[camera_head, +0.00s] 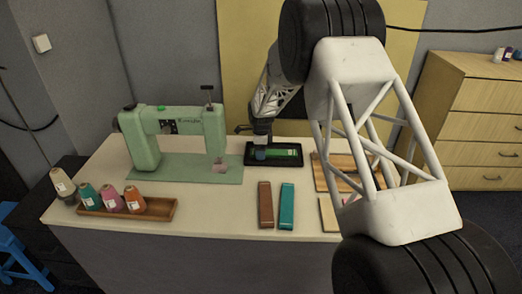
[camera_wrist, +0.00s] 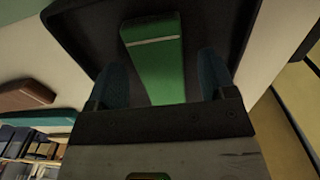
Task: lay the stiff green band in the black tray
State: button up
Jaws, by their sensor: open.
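The green band (camera_head: 288,152) lies flat in the black tray (camera_head: 252,160) near the back of the table. In the wrist view the green band (camera_wrist: 158,65) runs lengthwise between my two fingers, with a pale line across its far part, and the black tray (camera_wrist: 92,35) surrounds it. My gripper (camera_head: 260,154) is at the left part of the tray. In the wrist view my gripper (camera_wrist: 160,78) is open, its blue fingertips on either side of the band with a gap showing beside them. The band's near end is hidden behind the gripper body.
A brown band (camera_head: 265,205) and a teal band (camera_head: 286,206) lie in front of the tray. A green sewing machine (camera_head: 185,135) stands to the left. A wooden tray (camera_head: 165,209) with thread spools is at front left. A wooden board (camera_head: 343,172) lies to the right, partly behind my arm.

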jog(key=shift+r, duration=0.15)
jog(key=shift+r, duration=3.8)
jog(key=shift+d, duration=0.1)
